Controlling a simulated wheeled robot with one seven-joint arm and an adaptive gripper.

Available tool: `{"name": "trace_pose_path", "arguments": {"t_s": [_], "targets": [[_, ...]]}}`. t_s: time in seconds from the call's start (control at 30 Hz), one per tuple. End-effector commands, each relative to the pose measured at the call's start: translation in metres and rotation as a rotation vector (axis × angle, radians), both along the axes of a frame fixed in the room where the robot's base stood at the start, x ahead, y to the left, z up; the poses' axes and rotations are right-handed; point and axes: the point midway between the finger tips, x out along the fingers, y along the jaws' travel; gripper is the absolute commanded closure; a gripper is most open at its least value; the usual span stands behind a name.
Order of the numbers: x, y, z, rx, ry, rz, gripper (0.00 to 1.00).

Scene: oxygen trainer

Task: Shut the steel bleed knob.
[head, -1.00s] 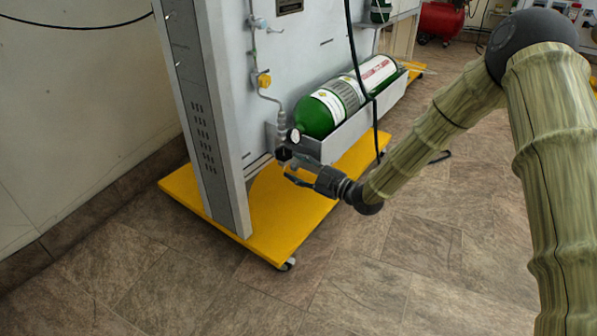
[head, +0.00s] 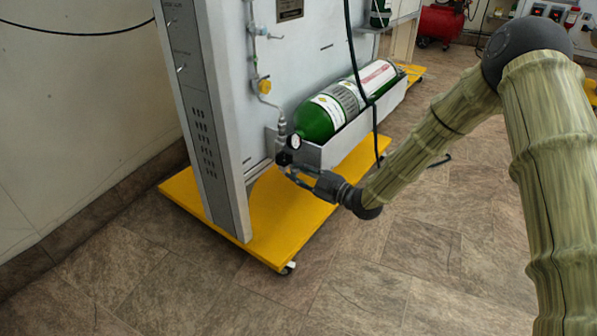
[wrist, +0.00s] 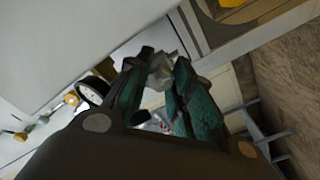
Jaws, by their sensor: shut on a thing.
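The steel bleed knob (wrist: 160,72) shows as a light grey metal piece between my fingertips in the wrist view. My gripper (wrist: 158,78) has its two green-padded fingers shut on it. In the head view my gripper (head: 287,171) is at the lower front end of the green cylinder (head: 316,118), just below a round gauge (head: 295,142). The knob is too small and too covered by the fingers to make out in the head view. The gauge also shows in the wrist view (wrist: 91,92), left of the fingers.
The cylinder lies in a grey tray (head: 345,146) on the panel's side. A yellow wheeled base (head: 265,236) lies below. A black hose (head: 354,60) hangs in front of the cylinder. A yellow knob (head: 264,87) sits on the pipe above. The floor in front is clear.

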Motion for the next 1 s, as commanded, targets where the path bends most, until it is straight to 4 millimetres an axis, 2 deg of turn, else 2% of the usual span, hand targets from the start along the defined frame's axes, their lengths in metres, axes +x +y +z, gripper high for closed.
{"name": "trace_pose_path", "arguments": {"t_s": [0.23,1.0], "targets": [[-0.0006,-0.0001,0.0053,0.102,0.141,0.001,1.00],[-0.0005,-0.0008,0.0028,0.530,0.732,-0.001,1.00]]}}
